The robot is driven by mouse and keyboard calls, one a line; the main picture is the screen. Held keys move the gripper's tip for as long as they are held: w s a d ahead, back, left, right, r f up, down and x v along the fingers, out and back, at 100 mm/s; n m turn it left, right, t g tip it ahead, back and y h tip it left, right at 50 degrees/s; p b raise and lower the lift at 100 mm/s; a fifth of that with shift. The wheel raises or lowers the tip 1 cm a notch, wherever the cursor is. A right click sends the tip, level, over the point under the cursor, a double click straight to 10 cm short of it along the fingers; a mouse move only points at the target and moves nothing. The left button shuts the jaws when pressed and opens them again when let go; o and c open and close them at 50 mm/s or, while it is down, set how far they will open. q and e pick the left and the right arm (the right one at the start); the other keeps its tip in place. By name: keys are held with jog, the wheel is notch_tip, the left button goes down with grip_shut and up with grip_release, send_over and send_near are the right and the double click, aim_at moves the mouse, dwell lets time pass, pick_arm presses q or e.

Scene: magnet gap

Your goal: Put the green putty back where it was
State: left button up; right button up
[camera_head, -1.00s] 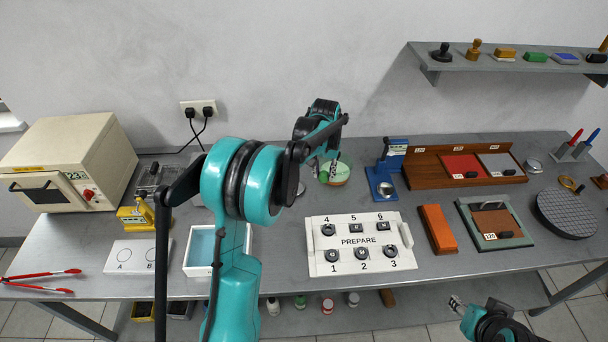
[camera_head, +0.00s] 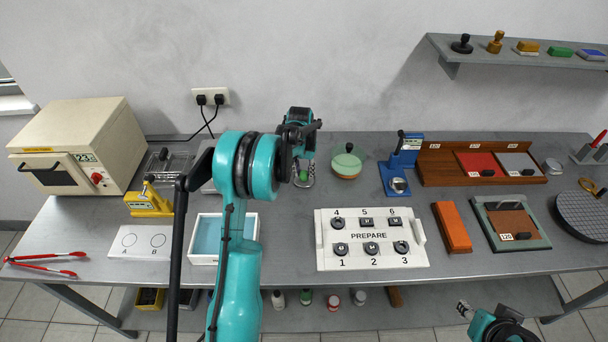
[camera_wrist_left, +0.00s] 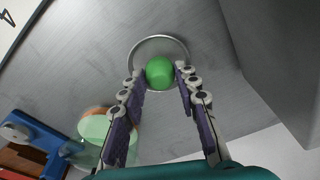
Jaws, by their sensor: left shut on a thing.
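The green putty (camera_wrist_left: 160,72) is a bright green lump between the fingertips of my left gripper (camera_wrist_left: 160,80), which is shut on it. In the wrist view it is in front of a round, shallow metal dish (camera_wrist_left: 178,42); I cannot tell whether it touches the dish. In the head view my left gripper (camera_head: 304,178) points down at the back middle of the bench, with a bit of the green putty (camera_head: 303,175) showing. My right gripper (camera_head: 464,309) is low at the front right, away from the bench top, too small to tell its opening.
A pot with a pale green lid and dark knob (camera_head: 346,162) stands just right of my left gripper. A blue press (camera_head: 398,168) is further right. The white PREPARE panel (camera_head: 333,262) and a white tray with a blue inside (camera_head: 203,259) are nearer the front.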

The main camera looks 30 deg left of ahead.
pick_arm(q)
jog(key=shift+f, duration=0.35)
jog(key=shift+f, duration=0.15)
jog(key=o, duration=1)
jog(key=shift+r, duration=0.2)
